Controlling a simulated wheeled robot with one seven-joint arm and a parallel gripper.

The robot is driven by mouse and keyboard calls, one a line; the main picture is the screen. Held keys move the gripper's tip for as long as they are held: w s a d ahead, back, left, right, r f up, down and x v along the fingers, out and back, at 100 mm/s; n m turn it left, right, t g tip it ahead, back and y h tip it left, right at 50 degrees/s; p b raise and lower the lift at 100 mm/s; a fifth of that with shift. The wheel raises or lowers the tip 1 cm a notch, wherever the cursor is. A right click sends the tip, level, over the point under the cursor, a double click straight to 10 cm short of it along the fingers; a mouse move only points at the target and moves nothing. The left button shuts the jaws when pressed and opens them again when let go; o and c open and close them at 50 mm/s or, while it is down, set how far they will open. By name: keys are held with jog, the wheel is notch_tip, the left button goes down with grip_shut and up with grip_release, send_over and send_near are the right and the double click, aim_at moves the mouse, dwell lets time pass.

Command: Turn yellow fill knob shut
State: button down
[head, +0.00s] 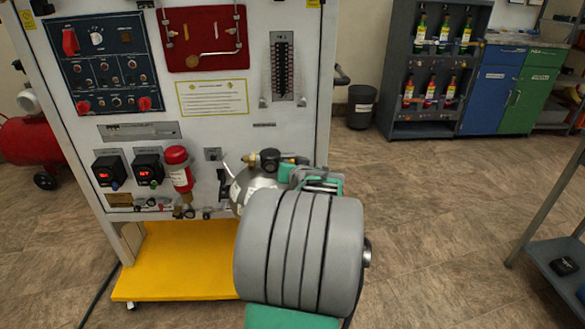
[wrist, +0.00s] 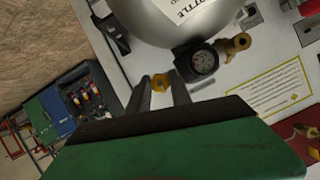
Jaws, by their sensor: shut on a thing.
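The yellow fill knob (wrist: 160,83) shows in the wrist view as a small hexagonal piece between the two dark fingertips of my gripper (wrist: 160,80). My gripper is shut on it. The knob sits below the grey bottle (wrist: 160,20) and left of a round black gauge (wrist: 202,62). In the head view the bottle (head: 244,186) and gauge (head: 270,158) stand against the white panel. There my arm and the green gripper body hide the knob and most of the fingers.
The white trainer panel (head: 215,125) carries switches, displays, a red cylinder (head: 179,168) and a brass fitting (head: 250,159) close to the gauge. A yellow base plate (head: 180,270) sticks out below. Floor to the right is free up to a shelf (head: 560,265).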

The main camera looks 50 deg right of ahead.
jog(key=shift+f, duration=0.15)
jog(key=c, duration=1.4)
grip_release()
jog(key=shift+c, duration=0.2)
jog(key=p+v, duration=0.1)
jog(key=v, duration=0.7)
